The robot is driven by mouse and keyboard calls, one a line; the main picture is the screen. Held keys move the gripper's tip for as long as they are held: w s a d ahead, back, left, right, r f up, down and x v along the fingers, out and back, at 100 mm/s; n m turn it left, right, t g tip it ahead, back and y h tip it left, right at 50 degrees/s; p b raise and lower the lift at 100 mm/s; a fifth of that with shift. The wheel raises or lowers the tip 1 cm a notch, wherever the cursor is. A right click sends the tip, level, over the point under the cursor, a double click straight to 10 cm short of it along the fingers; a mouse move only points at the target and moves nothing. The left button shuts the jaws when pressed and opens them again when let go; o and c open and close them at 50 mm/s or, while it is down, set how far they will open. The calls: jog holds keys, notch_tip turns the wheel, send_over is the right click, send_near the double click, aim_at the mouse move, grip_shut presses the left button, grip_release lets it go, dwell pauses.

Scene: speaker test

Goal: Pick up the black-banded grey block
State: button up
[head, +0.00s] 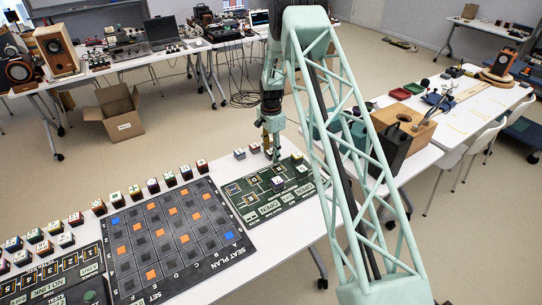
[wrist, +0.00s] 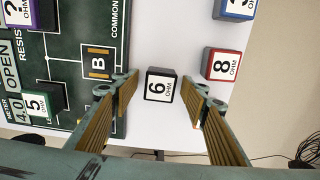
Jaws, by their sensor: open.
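The block with a dark, black-looking body and a white label reading 6 OHM (wrist: 160,85) sits on the white table just off the edge of the dark green board. In the wrist view my gripper (wrist: 160,92) is open, with one ribbed finger on each side of this block and gaps between. How far the tips are above the table is hard to tell. In the head view my gripper (head: 275,155) points down at the far edge of the green board (head: 262,216); the 6 block cannot be clearly picked out there.
A red-sided 8 OHM block (wrist: 222,65) and a blue-and-red block (wrist: 235,8) stand to the right. A green-edged 5 block (wrist: 37,106) and a purple-sided block (wrist: 17,12) are on the board. The seat plan board (head: 176,240) lies left.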

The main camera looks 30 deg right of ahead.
aim_at(271, 151)
jog(key=c, duration=0.9)
jog(key=shift+c, duration=0.2)
jog(key=shift+r+p, duration=0.35)
jog(key=shift+r, duration=4.65)
